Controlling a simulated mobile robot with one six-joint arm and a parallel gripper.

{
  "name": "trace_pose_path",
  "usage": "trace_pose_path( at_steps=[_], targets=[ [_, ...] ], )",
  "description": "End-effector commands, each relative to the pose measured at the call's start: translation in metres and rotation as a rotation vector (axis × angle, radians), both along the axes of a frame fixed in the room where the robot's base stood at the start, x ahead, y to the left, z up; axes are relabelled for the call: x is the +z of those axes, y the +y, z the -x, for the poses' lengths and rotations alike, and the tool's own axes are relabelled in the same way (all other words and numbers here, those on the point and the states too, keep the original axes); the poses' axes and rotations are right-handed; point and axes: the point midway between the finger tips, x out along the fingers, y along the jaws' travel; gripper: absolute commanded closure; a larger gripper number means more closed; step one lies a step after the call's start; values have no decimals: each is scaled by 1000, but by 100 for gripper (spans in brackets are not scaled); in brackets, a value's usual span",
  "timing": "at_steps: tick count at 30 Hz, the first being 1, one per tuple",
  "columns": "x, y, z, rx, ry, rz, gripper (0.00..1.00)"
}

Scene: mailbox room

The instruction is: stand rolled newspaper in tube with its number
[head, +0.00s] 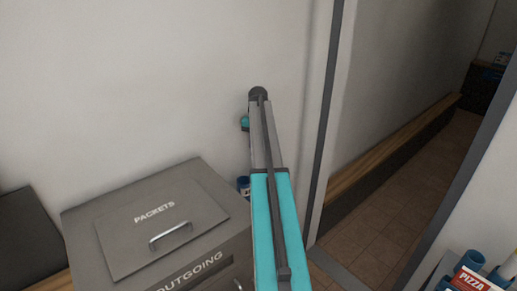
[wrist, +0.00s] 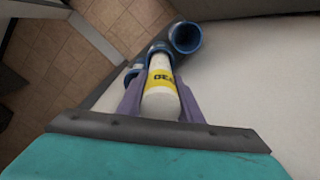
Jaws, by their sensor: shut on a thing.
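In the wrist view my gripper (wrist: 160,92) has its purple fingers shut on a white rolled newspaper (wrist: 160,104). The roll has a yellow band with a dark number, which I cannot read for sure. Blue tubes lie beyond the fingers. One tube (wrist: 185,37) shows its open round mouth. Another blue rim (wrist: 158,48) is at the roll's far end; I cannot tell whether the roll is inside it or in front of it. A third blue rim shows beside the left finger. No tube numbers are legible. In the head view my arm hides the gripper and newspaper.
A grey box (head: 150,228) marked PACKETS and OUTGOING stands left of my arm. A small blue object (head: 243,186) shows between it and my arm. A doorway with tiled floor (head: 385,215) is at right. A red PIZZA sign (head: 472,281) and blue tubes are at lower right.

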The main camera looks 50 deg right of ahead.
Motion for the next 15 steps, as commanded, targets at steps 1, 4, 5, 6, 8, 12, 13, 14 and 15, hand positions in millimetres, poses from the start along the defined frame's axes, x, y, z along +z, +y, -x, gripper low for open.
trace_pose_path(
  at_steps=[1,4,5,6,8,12,13,14,15],
  targets=[
    [-3,0,0,0,0,0,100],
    [-6,0,0,0,0,0,100],
    [-7,0,0,0,0,0,100],
    [-7,0,0,0,0,0,100],
    [-8,0,0,0,0,0,100],
    [-9,0,0,0,0,0,100],
    [-9,0,0,-1,0,0,100],
    [-9,0,0,0,0,0,100],
    [-9,0,0,-1,0,0,100]
  ],
)
